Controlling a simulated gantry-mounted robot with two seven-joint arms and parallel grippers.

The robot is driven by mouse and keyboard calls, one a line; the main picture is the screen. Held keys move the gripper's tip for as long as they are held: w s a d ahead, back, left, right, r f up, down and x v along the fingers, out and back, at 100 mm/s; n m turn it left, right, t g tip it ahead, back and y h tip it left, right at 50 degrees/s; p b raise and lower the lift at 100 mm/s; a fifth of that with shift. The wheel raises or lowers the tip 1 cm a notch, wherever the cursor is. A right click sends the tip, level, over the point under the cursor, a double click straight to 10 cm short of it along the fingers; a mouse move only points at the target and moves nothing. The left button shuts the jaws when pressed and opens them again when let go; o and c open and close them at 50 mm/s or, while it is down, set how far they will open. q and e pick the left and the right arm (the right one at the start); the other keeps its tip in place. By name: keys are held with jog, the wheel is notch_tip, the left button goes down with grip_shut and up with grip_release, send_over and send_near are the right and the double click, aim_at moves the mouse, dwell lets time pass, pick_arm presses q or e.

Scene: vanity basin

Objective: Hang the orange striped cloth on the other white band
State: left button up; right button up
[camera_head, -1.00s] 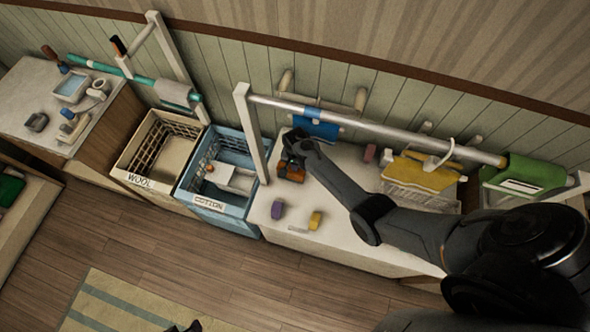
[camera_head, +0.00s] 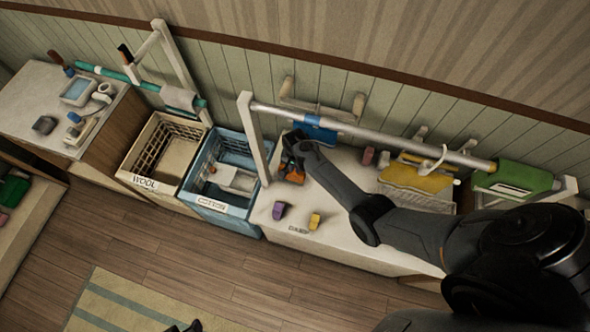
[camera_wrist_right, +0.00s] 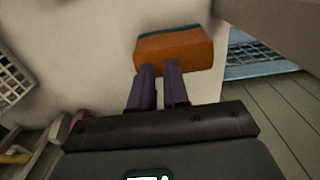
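The orange cloth (camera_head: 293,175), a folded block with a dark green stripe along its far edge, is at the left end of the white counter. It also shows in the right wrist view (camera_wrist_right: 174,52). My right gripper (camera_head: 289,157) is right at it. In the right wrist view its two fingers (camera_wrist_right: 161,72) are close together with a narrow gap, their tips at the cloth's near edge; whether they grip it is unclear. A dark tip at the bottom edge, probably my left gripper (camera_head: 187,327), barely shows. A teal rail (camera_head: 147,86) at left carries a pale cloth (camera_head: 179,97).
A silver rail (camera_head: 400,145) with a blue cloth (camera_head: 316,133) spans above the counter (camera_head: 345,240). A purple block (camera_head: 279,210) and a yellow block (camera_head: 314,221) lie in front. Wool (camera_head: 140,183) and cotton (camera_head: 222,208) crates stand left.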

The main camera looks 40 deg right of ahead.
jog(key=shift+o, duration=0.7)
jog(key=shift+r, duration=0.1)
